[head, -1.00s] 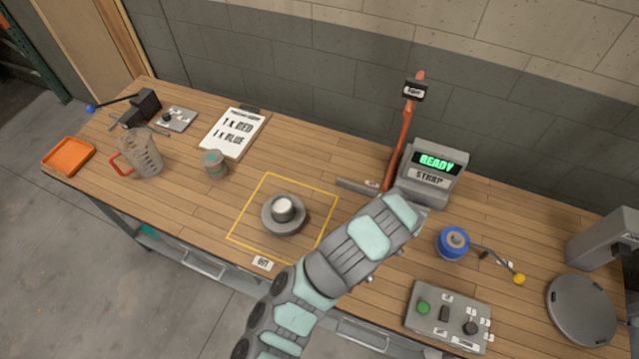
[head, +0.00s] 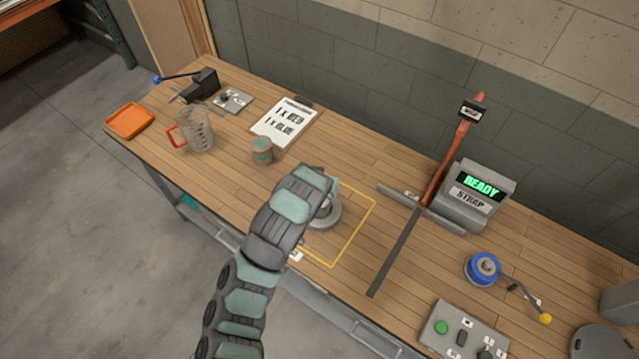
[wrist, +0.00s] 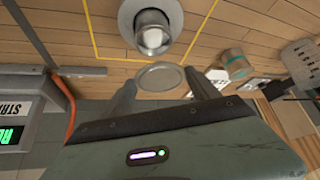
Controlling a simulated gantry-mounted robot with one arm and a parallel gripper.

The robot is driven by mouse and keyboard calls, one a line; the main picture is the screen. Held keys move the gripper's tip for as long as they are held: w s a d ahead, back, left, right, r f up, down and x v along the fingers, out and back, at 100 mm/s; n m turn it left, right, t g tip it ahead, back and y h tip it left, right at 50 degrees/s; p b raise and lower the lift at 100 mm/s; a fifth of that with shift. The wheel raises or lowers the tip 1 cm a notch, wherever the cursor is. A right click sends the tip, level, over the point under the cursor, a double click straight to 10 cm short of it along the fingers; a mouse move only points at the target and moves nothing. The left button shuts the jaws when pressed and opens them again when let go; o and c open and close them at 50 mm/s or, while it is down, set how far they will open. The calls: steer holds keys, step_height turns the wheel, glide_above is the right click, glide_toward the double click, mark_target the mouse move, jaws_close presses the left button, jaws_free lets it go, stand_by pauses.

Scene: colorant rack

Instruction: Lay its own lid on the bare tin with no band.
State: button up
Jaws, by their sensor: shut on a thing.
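The bare tin (wrist: 152,33) is a plain grey can with a pale top and no band. It stands upright on a round grey disc (wrist: 129,12) inside a yellow outline. In the head view my arm partly covers this spot, and the disc (head: 327,220) shows only in part. My gripper (wrist: 160,77) is shut on a round flat grey lid (wrist: 160,78), held between its fingertips. In the wrist view the lid appears just below the tin, apart from it; its height above the bench is hard to tell. The head view hides the fingertips and lid.
A tin with a teal band (head: 262,151) stands left of the yellow outline (head: 359,228). A clear jug (head: 194,133) and orange tray (head: 130,121) are farther left. To the right are the strap machine (head: 470,195), a long dark bar (head: 394,252) and a blue spool (head: 484,268).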

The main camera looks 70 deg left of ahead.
steer(key=shift+d+r+p, duration=0.1)
steer(key=shift+p, duration=0.35)
steer(key=shift+f+b, duration=1)
steer(key=shift+f, duration=2)
steer(key=shift+f, duration=0.7)
steer(key=o, duration=1.4)
steer(key=shift+c, duration=0.2)
steer(key=shift+r, duration=0.1)
steer(key=b+v, duration=0.1)
steer(key=v, duration=0.9)
steer(key=shift+r, duration=0.3)
steer(key=shift+d, duration=0.15)
